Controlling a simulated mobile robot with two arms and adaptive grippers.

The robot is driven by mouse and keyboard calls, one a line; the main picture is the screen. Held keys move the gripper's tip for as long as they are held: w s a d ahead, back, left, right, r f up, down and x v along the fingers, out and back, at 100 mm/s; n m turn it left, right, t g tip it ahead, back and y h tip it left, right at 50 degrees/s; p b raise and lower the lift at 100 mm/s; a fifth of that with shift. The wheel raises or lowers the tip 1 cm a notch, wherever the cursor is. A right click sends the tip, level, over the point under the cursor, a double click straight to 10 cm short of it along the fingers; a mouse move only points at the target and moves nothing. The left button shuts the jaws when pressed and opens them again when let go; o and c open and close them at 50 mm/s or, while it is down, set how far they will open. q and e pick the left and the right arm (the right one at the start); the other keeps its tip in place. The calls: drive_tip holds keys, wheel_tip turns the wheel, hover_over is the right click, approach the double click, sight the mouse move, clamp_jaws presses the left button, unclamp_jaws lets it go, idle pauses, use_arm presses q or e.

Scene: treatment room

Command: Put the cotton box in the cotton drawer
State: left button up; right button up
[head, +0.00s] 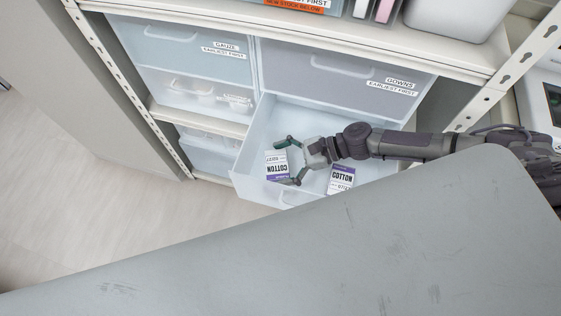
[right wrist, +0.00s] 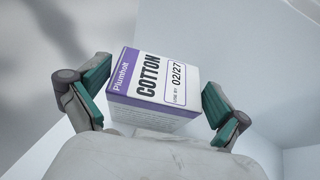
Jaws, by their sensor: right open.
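The open cotton drawer (head: 258,150) is a pulled-out translucent bin in the shelf unit. A white and purple cotton box (head: 277,166) is inside it at the left. In the right wrist view this cotton box (right wrist: 155,85) reads "COTTON" and "02/27". A second cotton box (head: 341,179) lies in the drawer at the right. My right gripper (head: 291,162) reaches into the drawer from the right and is open, its fingers on either side of the left box. In the right wrist view my right gripper (right wrist: 158,95) has gaps between fingers and box. My left gripper is not in view.
A grey tabletop (head: 250,265) fills the foreground, its edge close to the drawer front. Closed gauze (head: 185,45) and gowns (head: 330,77) drawers are above. A metal shelf post (head: 515,65) stands at the right. Floor at the left is clear.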

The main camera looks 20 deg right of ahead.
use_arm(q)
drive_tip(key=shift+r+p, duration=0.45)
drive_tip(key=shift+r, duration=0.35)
use_arm(e)
drive_tip(key=v, duration=0.7)
drive_tip(key=shift+d+r, duration=0.25)
